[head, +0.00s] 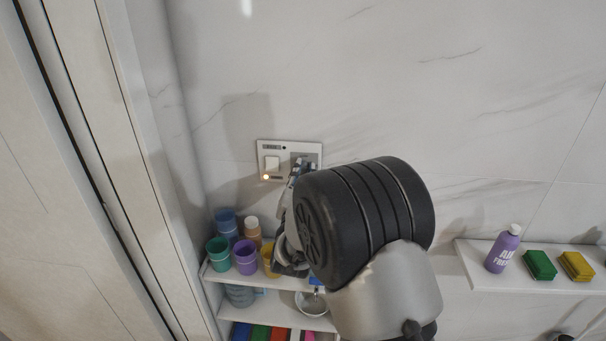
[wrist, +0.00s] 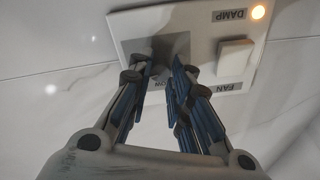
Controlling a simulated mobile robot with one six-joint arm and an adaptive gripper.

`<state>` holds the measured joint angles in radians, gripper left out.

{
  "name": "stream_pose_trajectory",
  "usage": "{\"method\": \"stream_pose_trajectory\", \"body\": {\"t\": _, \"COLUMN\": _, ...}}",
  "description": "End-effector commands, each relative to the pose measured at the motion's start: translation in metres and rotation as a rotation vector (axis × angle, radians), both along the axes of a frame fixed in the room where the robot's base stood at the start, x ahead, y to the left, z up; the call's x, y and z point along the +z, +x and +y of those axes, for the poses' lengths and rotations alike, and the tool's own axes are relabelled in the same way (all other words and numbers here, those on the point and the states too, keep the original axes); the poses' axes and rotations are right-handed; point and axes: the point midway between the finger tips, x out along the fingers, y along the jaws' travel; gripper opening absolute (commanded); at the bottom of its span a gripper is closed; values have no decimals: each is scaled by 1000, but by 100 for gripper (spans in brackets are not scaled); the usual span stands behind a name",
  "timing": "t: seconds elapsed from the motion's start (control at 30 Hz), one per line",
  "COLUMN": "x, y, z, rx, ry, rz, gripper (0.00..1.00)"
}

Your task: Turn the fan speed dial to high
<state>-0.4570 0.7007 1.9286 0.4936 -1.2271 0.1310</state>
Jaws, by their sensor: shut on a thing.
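A white wall panel (head: 262,150) carries a rocker switch (head: 271,163), a lit amber lamp (head: 266,177) and a darker grey square plate. The wrist view shows the panel (wrist: 205,25) upside down, with the rocker (wrist: 235,58) and lamp (wrist: 258,12) on the right and "FAN" and "DAMP" labels. My gripper (head: 300,168) is at the panel's right half. In the wrist view, its fingertips (wrist: 158,76) are at the grey plate (wrist: 180,45), shut on the dial. The dial is mostly hidden by the fingers and shadow; its pointer and setting cannot be read.
Below the panel, a shelf (head: 210,273) holds several cups, with a bowl (head: 311,303) lower down. A right-hand shelf (head: 505,277) holds a purple bottle (head: 502,249) and green and yellow sponges. A tall pale door frame stands left. The wall above is clear.

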Motion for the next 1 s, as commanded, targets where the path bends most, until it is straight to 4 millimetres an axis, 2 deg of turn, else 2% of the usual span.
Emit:
{"method": "stream_pose_trajectory", "body": {"t": 0.4, "x": -1, "y": 0, "z": 1, "rx": 0, "ry": 205, "rz": -7, "gripper": 0}}
{"method": "stream_pose_trajectory", "body": {"t": 1.0, "x": -1, "y": 0, "z": 1, "rx": 0, "ry": 240, "rz": -7, "gripper": 0}}
